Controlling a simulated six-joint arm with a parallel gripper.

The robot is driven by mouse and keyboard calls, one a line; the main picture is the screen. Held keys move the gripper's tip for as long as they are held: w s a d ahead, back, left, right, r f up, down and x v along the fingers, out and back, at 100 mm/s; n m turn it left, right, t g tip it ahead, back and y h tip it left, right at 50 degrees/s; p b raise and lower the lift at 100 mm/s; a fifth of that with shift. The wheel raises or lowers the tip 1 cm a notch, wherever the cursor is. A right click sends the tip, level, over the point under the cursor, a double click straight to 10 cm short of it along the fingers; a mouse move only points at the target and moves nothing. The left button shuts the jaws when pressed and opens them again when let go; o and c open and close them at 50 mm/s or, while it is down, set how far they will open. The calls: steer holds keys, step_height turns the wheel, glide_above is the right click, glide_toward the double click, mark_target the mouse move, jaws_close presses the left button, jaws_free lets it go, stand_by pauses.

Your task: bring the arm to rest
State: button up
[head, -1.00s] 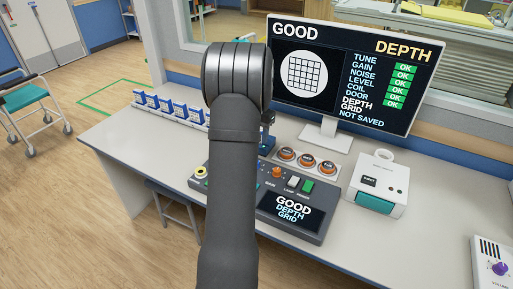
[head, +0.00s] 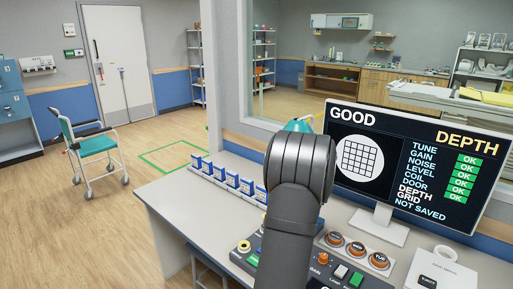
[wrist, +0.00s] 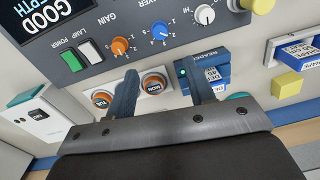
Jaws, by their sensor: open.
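My gripper (wrist: 163,78) is open and empty in the wrist view, its two fingers apart over the desk between the control console (wrist: 150,45) and the near edge. Orange round buttons (wrist: 153,83) show around the left finger. A blue reader (wrist: 207,67) with a labelled blue piece in it is behind the right finger. In the head view my arm stands in front of the desk and hides the gripper and part of the console (head: 351,279). The monitor (head: 402,165) reads GOOD, DEPTH, several OK marks and NOT SAVED.
A white device (head: 440,268) stands at the desk's right. A teal wheelchair (head: 97,145) stands on open floor at left. A window frame rises behind the desk.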

steer(key=f, duration=1.4)
steer(key=shift+w+a+f, duration=0.2)
steer(key=shift+f, duration=0.15)
